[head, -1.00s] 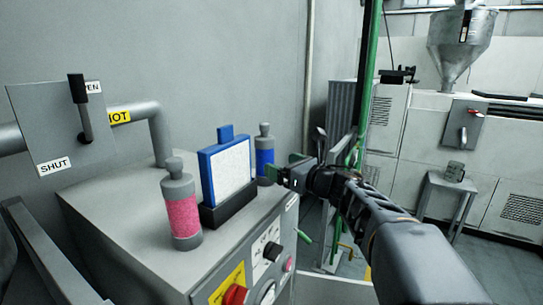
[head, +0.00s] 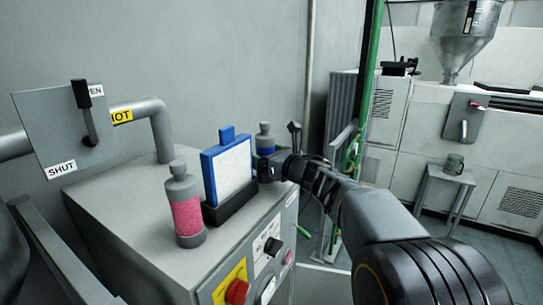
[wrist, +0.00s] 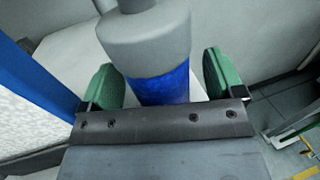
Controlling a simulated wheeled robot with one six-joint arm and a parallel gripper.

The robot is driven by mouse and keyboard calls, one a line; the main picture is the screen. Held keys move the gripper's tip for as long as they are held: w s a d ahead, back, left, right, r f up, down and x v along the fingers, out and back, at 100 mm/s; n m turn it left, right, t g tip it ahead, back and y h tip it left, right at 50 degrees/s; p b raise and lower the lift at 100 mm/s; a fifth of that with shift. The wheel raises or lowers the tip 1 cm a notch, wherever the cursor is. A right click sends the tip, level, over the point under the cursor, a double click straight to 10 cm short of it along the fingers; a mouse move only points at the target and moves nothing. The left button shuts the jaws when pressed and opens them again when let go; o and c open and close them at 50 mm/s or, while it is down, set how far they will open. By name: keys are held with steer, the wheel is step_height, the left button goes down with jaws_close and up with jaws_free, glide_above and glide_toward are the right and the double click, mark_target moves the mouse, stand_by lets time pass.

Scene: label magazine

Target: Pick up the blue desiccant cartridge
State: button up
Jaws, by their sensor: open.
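The blue desiccant cartridge (head: 264,142) has a grey cap and stands upright on the grey machine top, behind the blue-framed panel. In the head view its lower part is hidden by my gripper (head: 268,168). In the wrist view the cartridge (wrist: 163,85) stands between the two green fingertips of my gripper (wrist: 162,80).
A blue-framed white panel (head: 228,172) in a black holder (head: 232,207) stands close to the left of the cartridge. A pink cartridge (head: 186,215) stands nearer the front. A lever plate (head: 52,140) and pipe (head: 158,130) are at left. Buttons line the machine's front.

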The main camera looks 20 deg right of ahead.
steer(key=c, duration=1.2)
steer(key=shift+r, duration=0.1)
